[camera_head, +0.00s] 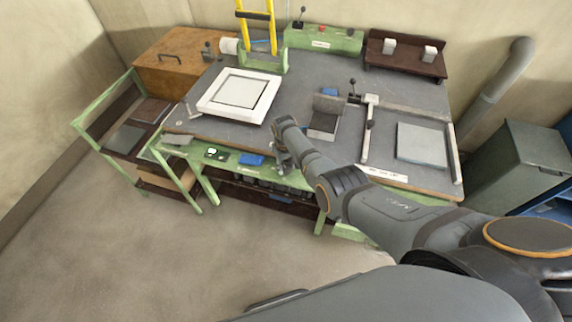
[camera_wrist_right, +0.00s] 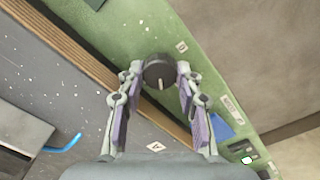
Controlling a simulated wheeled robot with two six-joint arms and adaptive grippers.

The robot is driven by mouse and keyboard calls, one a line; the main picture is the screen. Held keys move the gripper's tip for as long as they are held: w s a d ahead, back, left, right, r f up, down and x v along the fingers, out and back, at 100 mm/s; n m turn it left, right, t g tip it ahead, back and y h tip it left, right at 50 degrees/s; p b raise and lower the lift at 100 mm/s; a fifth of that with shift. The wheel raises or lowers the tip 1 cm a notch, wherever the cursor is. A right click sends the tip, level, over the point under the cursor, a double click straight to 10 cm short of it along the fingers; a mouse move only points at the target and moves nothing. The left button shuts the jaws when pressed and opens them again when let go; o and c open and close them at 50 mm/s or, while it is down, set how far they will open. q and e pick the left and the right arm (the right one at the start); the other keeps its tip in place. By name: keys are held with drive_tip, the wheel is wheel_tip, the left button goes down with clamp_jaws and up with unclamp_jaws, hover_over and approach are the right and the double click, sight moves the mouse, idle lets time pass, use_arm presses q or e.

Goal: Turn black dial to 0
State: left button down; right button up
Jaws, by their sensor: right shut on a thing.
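The black dial (camera_wrist_right: 156,68) sits on the green front panel of the bench in the right wrist view. A pale pointer mark on it points toward the bottom of that picture. My right gripper (camera_wrist_right: 159,76) has its purple-padded fingers on both sides of the dial and is shut on it. In the head view my right gripper (camera_head: 284,166) is at the bench's front edge, and its own wrist hides the dial there. My left gripper is not in view.
A blue piece (camera_head: 250,160) and a small black-and-white part (camera_head: 214,153) are on the green front rail, left of my gripper. A grey vise-like block (camera_head: 325,117) stands on the bench above it. A white frame (camera_head: 238,96) lies at left.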

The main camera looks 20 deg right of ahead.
drive_tip(key=n+p, duration=0.1)
drive_tip(key=n, duration=1.1)
drive_tip(key=shift+n+p, duration=0.3)
drive_tip(key=shift+p, duration=0.05)
drive_tip(key=n, duration=0.6)
drive_tip(key=shift+y, duration=0.3)
drive_tip(key=n, duration=0.5)
drive_tip(key=shift+d+n, duration=0.1)
drive_tip(key=shift+n, duration=0.3)
drive_tip(key=o, duration=1.2)
drive_tip(key=shift+c, duration=0.2)
